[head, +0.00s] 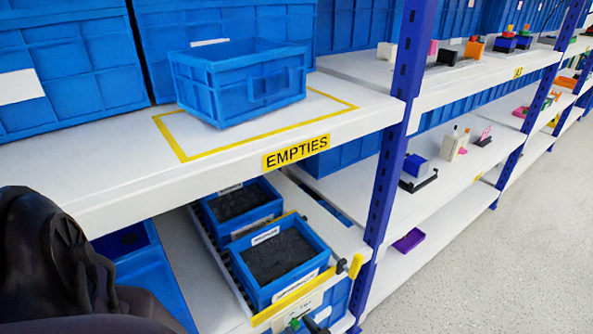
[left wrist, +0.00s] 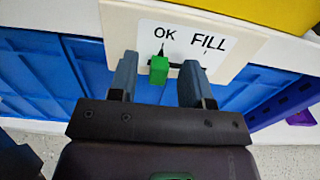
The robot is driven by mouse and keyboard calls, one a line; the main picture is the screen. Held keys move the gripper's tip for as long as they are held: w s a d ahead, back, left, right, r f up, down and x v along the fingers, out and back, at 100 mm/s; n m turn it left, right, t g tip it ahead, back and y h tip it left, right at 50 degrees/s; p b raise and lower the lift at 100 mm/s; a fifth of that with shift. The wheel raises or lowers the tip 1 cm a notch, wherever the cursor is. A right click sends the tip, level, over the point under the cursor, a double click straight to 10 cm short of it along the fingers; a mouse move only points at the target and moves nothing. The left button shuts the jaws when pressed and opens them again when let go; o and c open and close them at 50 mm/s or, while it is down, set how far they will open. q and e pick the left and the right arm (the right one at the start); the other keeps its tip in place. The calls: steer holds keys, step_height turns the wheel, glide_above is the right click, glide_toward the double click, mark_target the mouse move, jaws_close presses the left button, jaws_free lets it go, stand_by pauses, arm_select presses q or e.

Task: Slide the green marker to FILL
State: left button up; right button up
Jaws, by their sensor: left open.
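The green marker (left wrist: 158,71) is a small block on a slot in a white plate (left wrist: 150,22) lettered OK and FILL. It sits below OK, left of FILL, in the left wrist view. My left gripper (left wrist: 160,62) is open, with one finger on either side of the marker. The marker is closer to the left finger; gaps show on both sides. In the head view the marker (head: 294,324) shows at the bottom edge, below a shelf's yellow strip, next to a dark part of my gripper. My right gripper is not in view.
Two blue bins with dark contents, a front one (head: 282,262) and a rear one, stand on the lower shelf above the plate. A blue crate (head: 238,82) stands on the shelf labelled EMPTIES. A blue rack post (head: 382,190) rises right of the bins. Floor at right is clear.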

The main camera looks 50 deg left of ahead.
arm_select(q)
steer(key=shift+a, duration=0.1)
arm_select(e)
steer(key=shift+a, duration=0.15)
arm_select(q)
jaws_close()
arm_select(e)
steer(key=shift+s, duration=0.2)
